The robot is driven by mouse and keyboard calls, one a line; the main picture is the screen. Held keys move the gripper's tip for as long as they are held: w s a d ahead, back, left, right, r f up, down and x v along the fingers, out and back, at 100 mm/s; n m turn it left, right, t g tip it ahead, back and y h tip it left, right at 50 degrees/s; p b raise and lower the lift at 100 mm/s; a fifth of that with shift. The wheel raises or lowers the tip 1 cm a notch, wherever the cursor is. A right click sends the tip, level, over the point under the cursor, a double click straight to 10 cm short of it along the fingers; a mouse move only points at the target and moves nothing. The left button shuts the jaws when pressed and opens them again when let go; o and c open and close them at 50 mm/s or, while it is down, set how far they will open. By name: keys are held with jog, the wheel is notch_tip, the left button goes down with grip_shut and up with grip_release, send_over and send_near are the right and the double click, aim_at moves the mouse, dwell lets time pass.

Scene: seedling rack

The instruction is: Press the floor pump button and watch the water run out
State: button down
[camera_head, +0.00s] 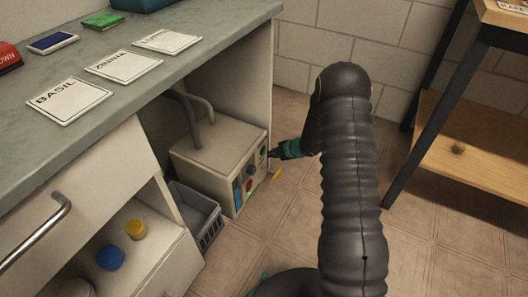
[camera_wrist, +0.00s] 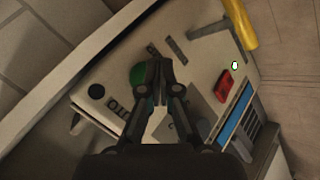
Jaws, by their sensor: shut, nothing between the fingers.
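The pump (camera_head: 205,148) is a cream box on the floor under the counter, with grey pipes rising from its top. Its front panel also shows in the wrist view (camera_wrist: 190,85), tilted. A round green button (camera_wrist: 137,74) is on the panel, partly hidden by my fingers. No running water is visible.
A yellow bar (camera_wrist: 240,25) sticks out from the panel. A grey crate (camera_head: 212,228) stands beside the pump. The counter (camera_head: 130,55) overhangs it, with seed cards on top. A wooden shelf rack (camera_head: 455,140) stands right. Tiled floor (camera_head: 280,215) is clear between them.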

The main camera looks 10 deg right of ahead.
jog(key=shift+a, duration=0.1)
dwell(0.5)
jog(key=shift+w+a, duration=0.25)
jog(key=shift+w+a, duration=0.25)
jog(key=shift+a, duration=0.1)
dwell(0.9)
dwell(0.3)
jog(key=shift+s+d, duration=0.55)
jog(key=shift+d, duration=0.1)
jog(key=shift+d, duration=0.1)
jog(key=shift+s+d, duration=0.75)
jog(key=shift+d, duration=0.25)
jog(key=shift+s+d, duration=0.7)
jog(key=shift+d, duration=0.25)
